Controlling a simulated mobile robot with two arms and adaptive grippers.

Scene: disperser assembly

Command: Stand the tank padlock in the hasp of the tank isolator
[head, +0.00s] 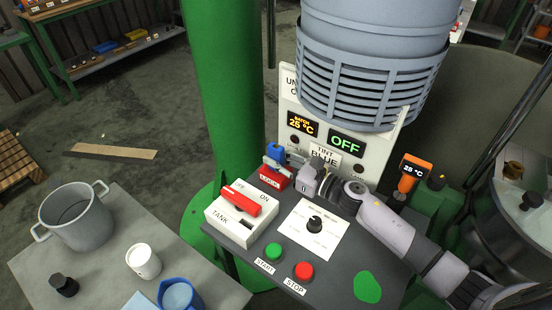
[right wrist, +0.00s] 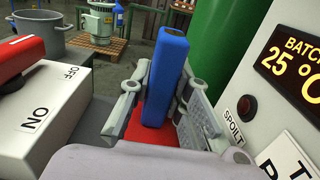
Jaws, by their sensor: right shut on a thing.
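The blue tank padlock (head: 273,152) is between the fingers of my right gripper (head: 286,156). In the right wrist view the padlock (right wrist: 166,75) stands upright as a tall blue block, with a grey finger on each side. Its lower end is at the red lock box (head: 275,178); I cannot tell whether it still rests in it. The tank isolator (head: 226,224) is a white box marked TANK, OFF and ON, left of and nearer than the lock box. Its red handle (head: 241,199) lies on top. A dark slot shows on its front right. My left gripper is not in view.
The panel has a dial (head: 315,223), a green start button (head: 273,251) and a red stop button (head: 304,270). A white display board (head: 293,98) stands close behind the gripper. A green column (head: 224,90) rises behind. A table with a pot (head: 75,218) and cups is left.

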